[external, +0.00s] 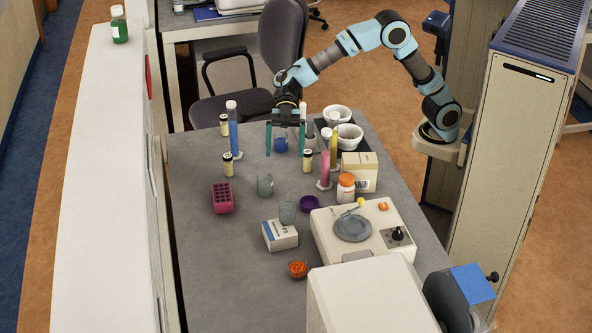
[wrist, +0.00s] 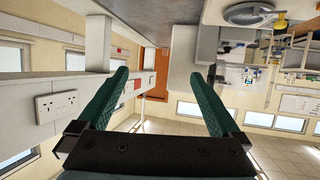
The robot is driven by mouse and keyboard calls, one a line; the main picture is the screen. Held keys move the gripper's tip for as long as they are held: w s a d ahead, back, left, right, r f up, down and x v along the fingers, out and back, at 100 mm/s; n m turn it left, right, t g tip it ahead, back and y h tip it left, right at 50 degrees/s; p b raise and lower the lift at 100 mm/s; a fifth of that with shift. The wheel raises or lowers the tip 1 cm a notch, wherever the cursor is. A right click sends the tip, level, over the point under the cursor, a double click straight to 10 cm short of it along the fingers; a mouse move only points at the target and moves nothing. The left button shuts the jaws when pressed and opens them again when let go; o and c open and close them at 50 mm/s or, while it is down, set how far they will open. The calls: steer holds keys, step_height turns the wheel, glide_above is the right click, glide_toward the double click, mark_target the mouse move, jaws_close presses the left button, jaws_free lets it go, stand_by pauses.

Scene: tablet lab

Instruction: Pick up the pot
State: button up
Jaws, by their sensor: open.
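My gripper (external: 285,151) is over the far part of the grey table in the external view, its two green fingers spread apart and pointing down. Nothing is seen held. In the wrist view my gripper (wrist: 124,98) is open, with no pot between the fingers. No other thing is plainly a pot.
A tall blue tube (external: 232,130) stands left of my gripper. Small capped vials (external: 307,161), a pink tube (external: 325,168) and white bowls (external: 348,137) stand to the right. The front-left table (external: 205,270) is bare.

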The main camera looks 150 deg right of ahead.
glide_toward(287, 212)
steer(key=x, duration=0.1)
steer(key=p+x, duration=0.1)
steer(key=x, duration=0.3)
steer(key=shift+w+d+f, duration=0.1)
steer(key=shift+d+f, duration=0.25)
steer(key=p+x, duration=0.1)
steer(key=x, duration=0.1)
steer(key=p+x, duration=0.1)
steer(key=x, duration=0.2)
steer(key=shift+a+r+p, duration=0.1)
steer(key=shift+a+p, duration=0.2)
steer(key=shift+a, duration=0.05)
jaws_close()
step_height(287, 212, up, 9)
steer(key=shift+f+b, duration=0.15)
steer(key=shift+b, duration=0.75)
steer(key=w+r, duration=0.1)
steer(key=w, duration=0.3)
step_height(287, 212, down, 9)
steer(key=shift+f+p, duration=0.2)
steer(key=shift+p, duration=0.75)
